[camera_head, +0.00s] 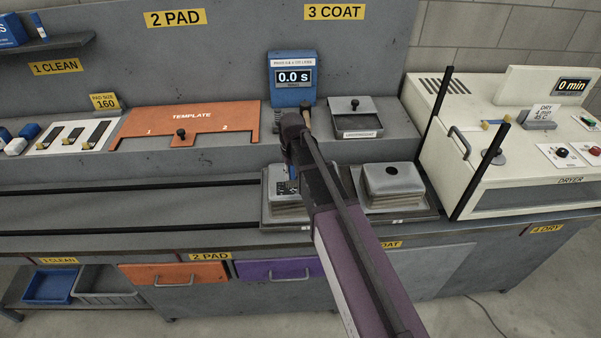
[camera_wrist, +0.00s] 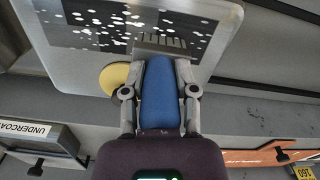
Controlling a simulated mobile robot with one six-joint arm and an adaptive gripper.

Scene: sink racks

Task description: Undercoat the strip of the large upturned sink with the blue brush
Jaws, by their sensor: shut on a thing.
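In the wrist view my gripper (camera_wrist: 160,80) is shut on the blue brush (camera_wrist: 160,98), holding it by its handle. The brush's grey bristle end lies over a dark strip (camera_wrist: 85,17) on a light upturned sink (camera_wrist: 75,62). White specks and patches are scattered over the strip; dark areas show between them. Whether the bristles touch the strip I cannot tell. In the head view the left upturned sink (camera_head: 290,210) shows a speckled dark patch, partly covered by my arm.
A second upturned sink (camera_head: 392,183) with a dark hole stands to the right. Behind are the undercoat tray (camera_head: 363,122), a blue timer reading 0.0 s (camera_head: 292,82) and an orange template (camera_head: 190,122). The dryer (camera_head: 520,140) stands right. A yellow disc (camera_wrist: 112,78) lies beside the brush.

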